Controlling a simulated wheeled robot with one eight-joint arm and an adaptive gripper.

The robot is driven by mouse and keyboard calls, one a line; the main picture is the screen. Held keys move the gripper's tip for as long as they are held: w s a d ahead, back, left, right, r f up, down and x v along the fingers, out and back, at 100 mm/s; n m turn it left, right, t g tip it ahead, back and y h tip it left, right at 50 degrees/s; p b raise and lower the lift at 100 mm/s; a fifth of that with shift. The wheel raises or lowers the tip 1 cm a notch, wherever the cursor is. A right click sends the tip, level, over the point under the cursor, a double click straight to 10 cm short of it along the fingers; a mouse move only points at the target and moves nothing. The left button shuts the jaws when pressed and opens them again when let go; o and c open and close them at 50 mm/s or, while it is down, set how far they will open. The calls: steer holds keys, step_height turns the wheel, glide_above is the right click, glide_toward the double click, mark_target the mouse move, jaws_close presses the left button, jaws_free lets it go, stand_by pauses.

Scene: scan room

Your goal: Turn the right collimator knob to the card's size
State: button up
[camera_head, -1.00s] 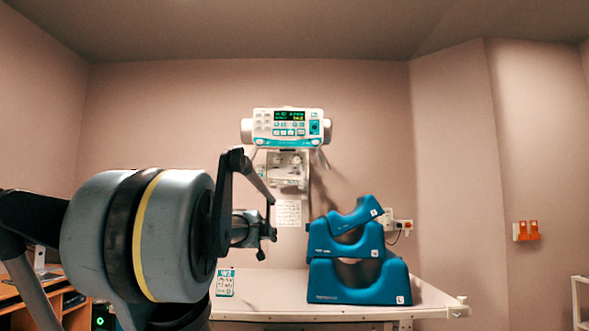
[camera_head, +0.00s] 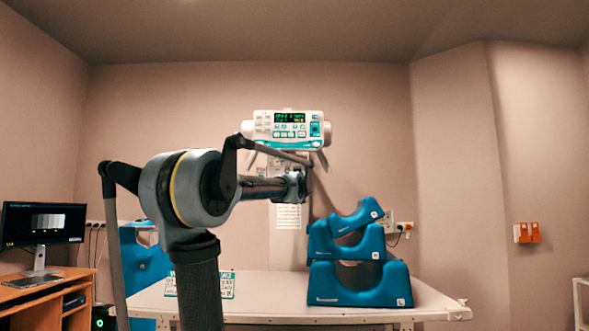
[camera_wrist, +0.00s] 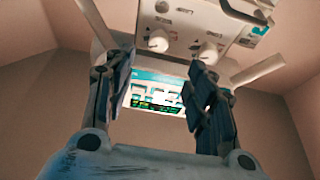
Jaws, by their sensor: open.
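Two pale round knobs show on the underside of the collimator housing (camera_wrist: 190,18) in the wrist view: one knob (camera_wrist: 158,42) at left, the other knob (camera_wrist: 208,53) at right. My gripper (camera_wrist: 162,80) is open and empty, its dark fingers apart, with the knobs beyond their tips. I cannot tell the knob settings. In the head view my arm covers most of the collimator below the control panel (camera_head: 288,126). A teal-edged white card (camera_head: 228,284) stands on the table, partly behind my arm; its writing is too small to read.
Blue stacked cushions (camera_head: 360,284) stand on the white table (camera_head: 270,288) at right. A printed sheet (camera_head: 288,217) hangs below the collimator. A desk (camera_head: 45,292) with a monitor (camera_head: 42,224) is at left. The panel's lit display (camera_wrist: 155,104) shows between my fingers.

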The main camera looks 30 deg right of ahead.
mark_target(297, 164)
steer(key=x, duration=1.3)
steer(key=shift+w+d, duration=0.25)
steer(key=c, duration=1.1)
